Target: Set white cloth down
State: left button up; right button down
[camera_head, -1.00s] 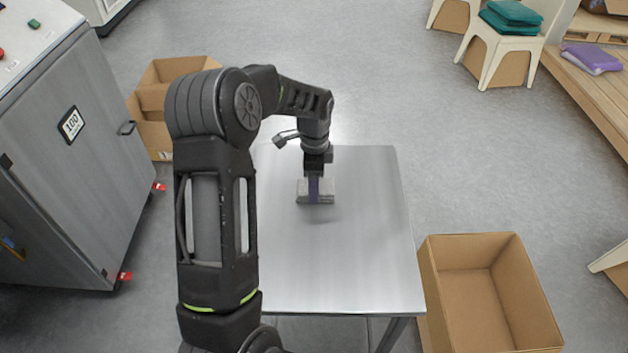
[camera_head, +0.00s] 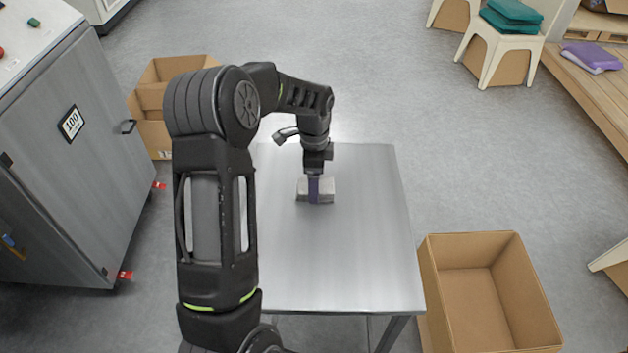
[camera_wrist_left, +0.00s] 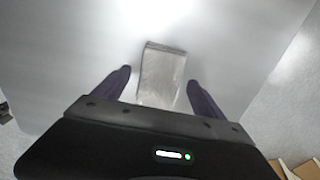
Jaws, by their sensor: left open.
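The white cloth (camera_head: 327,188), folded into a small greyish-white block, lies on the metal table (camera_head: 340,265) in the head view. It also shows in the left wrist view (camera_wrist_left: 162,75), between the two fingers. My left gripper (camera_head: 314,190) points down at the cloth. In the left wrist view its fingers (camera_wrist_left: 158,85) are spread, one on each side of the cloth, with a gap visible on both sides. The gripper covers part of the cloth in the head view. My right gripper is not in view.
An open empty cardboard box (camera_head: 490,295) stands right of the table. Another cardboard box (camera_head: 155,105) is behind it at the left. A grey cabinet (camera_head: 75,180) stands on the left. The table top around the cloth is clear.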

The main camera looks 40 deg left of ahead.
pick_arm(q)
notch_tip(320, 180, up, 12)
jog(key=b, duration=0.1)
jog(key=shift+f, duration=0.15)
dwell(0.9)
